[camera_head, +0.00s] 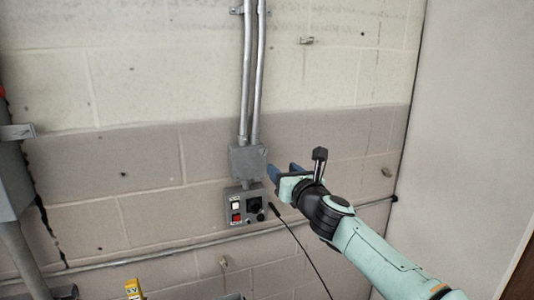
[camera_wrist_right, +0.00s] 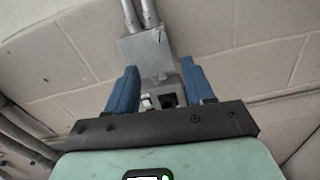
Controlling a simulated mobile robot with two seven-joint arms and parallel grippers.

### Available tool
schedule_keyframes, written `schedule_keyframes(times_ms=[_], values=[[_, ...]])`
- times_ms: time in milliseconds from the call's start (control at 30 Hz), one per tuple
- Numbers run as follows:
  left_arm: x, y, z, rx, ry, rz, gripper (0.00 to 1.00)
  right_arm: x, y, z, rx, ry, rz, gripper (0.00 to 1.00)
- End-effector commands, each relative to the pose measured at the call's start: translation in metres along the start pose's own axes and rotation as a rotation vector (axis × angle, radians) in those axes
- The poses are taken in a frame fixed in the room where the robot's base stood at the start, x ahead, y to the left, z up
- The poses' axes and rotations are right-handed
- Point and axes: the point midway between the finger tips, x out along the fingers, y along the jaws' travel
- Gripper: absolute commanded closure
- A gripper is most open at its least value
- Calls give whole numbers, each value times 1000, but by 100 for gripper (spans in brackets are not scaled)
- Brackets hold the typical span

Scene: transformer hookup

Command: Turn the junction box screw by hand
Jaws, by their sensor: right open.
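The grey junction box (camera_head: 248,161) is on the block wall at the lower end of two metal conduits. It also shows in the right wrist view (camera_wrist_right: 146,50), ahead of the fingers. I cannot make out its screw for certain. My right gripper (camera_head: 284,170) is open, its blue fingers just right of the junction box in the head view. In the right wrist view the fingers (camera_wrist_right: 160,68) stand apart with nothing seen held between them. Whether they touch the box I cannot tell. My left gripper is not in view.
A grey control box (camera_head: 233,207) with a red switch, a white switch and dark knobs is below the junction box. A black cable (camera_head: 296,239) hangs beside it. A horizontal pipe (camera_head: 160,254) runs along the wall. A yellow object (camera_head: 134,289) is at the lower edge.

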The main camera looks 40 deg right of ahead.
Motion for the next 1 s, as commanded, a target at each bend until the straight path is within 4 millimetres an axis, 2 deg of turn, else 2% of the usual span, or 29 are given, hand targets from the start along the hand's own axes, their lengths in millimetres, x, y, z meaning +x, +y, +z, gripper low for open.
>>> schedule_keyframes(times_ms=[300,500,700,1000], values=[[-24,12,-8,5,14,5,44,66,0,3,-6,0,-1,48],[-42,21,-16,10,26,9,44,102,1,4,-5,-2,1,48],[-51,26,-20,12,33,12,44,120,0,2,-6,-2,1,48],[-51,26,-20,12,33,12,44,123,0,0,-7,-1,1,48]])
